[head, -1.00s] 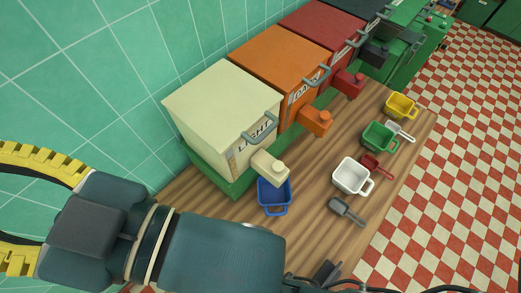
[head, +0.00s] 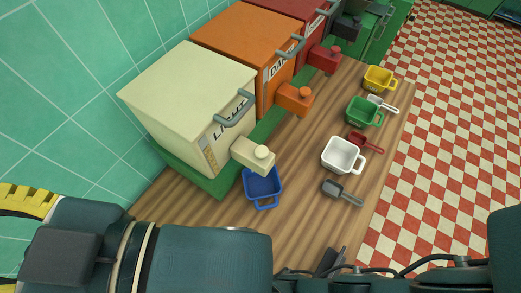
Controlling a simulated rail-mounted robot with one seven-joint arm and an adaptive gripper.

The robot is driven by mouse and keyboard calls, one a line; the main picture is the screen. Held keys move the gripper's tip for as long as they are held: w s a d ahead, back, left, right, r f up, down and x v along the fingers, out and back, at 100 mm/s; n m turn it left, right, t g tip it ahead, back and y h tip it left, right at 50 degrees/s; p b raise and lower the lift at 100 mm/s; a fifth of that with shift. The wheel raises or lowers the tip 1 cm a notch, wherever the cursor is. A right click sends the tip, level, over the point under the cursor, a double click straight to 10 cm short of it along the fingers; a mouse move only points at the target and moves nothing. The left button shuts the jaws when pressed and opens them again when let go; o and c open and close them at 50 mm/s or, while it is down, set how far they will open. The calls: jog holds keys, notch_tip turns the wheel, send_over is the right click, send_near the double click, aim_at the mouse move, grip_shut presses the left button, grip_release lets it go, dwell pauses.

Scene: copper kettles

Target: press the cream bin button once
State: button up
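The cream bin (head: 185,95), labelled LIGHT, stands at the left end of a row of bins in the head view. Its cream spout block (head: 247,156) sticks out from the front, with a small round cream button (head: 262,152) on top near the outer end. A blue square cup (head: 263,186) stands on the table below the spout, partly hidden by it. A dark piece at the bottom edge, apparently part of my gripper (head: 331,262), shows beyond my arm. It is well away from the button, and its fingers cannot be made out.
An orange bin (head: 245,45) and a red bin (head: 290,10) stand beyond. On the wooden table (head: 310,205) are a white cup (head: 343,155), a green cup (head: 363,111), a yellow cup (head: 379,78), a grey scoop (head: 340,191) and a red scoop (head: 364,143).

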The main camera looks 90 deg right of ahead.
grip_shut()
dwell(1.0)
